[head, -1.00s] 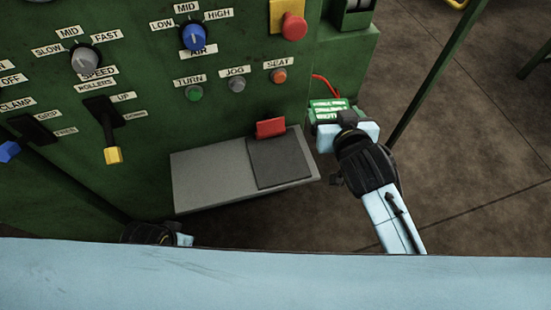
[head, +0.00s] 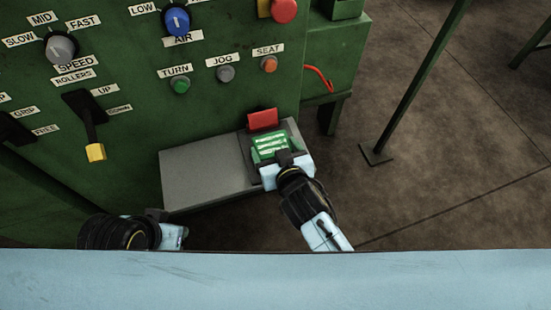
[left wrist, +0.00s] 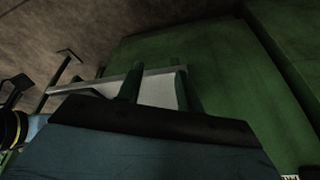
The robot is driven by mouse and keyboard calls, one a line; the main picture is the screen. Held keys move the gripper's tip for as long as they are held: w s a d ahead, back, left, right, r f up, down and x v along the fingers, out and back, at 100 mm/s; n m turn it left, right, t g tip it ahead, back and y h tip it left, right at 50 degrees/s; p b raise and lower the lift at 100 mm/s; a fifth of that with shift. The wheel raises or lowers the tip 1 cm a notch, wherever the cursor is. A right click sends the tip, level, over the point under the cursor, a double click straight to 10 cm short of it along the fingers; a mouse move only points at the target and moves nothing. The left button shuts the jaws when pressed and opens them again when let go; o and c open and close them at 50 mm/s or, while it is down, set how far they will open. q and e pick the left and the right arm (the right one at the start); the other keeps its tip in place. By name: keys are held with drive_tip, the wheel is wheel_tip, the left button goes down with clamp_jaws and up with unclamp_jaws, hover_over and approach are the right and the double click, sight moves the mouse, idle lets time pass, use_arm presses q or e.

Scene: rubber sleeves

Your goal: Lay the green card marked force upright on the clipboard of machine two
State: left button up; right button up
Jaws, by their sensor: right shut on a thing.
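The green card (head: 269,146) with white print lies over the dark clipboard (head: 293,137), just in front of its red clip (head: 263,120). My right gripper (head: 284,164) is shut on the card's near edge. Whether the card touches the clipboard cannot be told, and its print is too small to read. The clipboard sits on the right end of a grey shelf (head: 205,172) on the green machine. My left gripper (head: 180,235) is low at the shelf's front left, partly hidden by my blue body; its fingers are not clear.
The machine's panel (head: 140,120) carries knobs, a yellow-tipped lever (head: 95,152), and the turn, jog and seat buttons (head: 226,73) above the shelf. A red cable (head: 318,78) and a green post (head: 420,85) stand to the right. The shelf's left part is bare.

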drive_tip(key=shift+f, duration=0.35)
use_arm(q)
drive_tip(key=w+d+r+t+h+b, duration=0.1)
drive_tip(key=w+d+r+t+b, duration=0.1)
drive_tip(key=w, duration=0.4)
wheel_tip(320, 180, up, 2)
drive_tip(key=shift+d+r+t, duration=0.1)
drive_tip(key=shift+d+t, duration=0.35)
drive_tip(key=shift+t, duration=0.75)
use_arm(e)
wheel_tip(320, 180, down, 3)
drive_tip(key=shift+r, duration=0.1)
use_arm(q)
drive_tip(key=shift+w, duration=0.15)
use_arm(e)
drive_tip(key=shift+f, duration=0.2)
drive_tip(key=o, duration=0.9)
use_arm(q)
drive_tip(key=shift+w+d+r+h, duration=0.1)
drive_tip(key=shift+w+h, duration=0.1)
drive_tip(key=shift+h, duration=0.1)
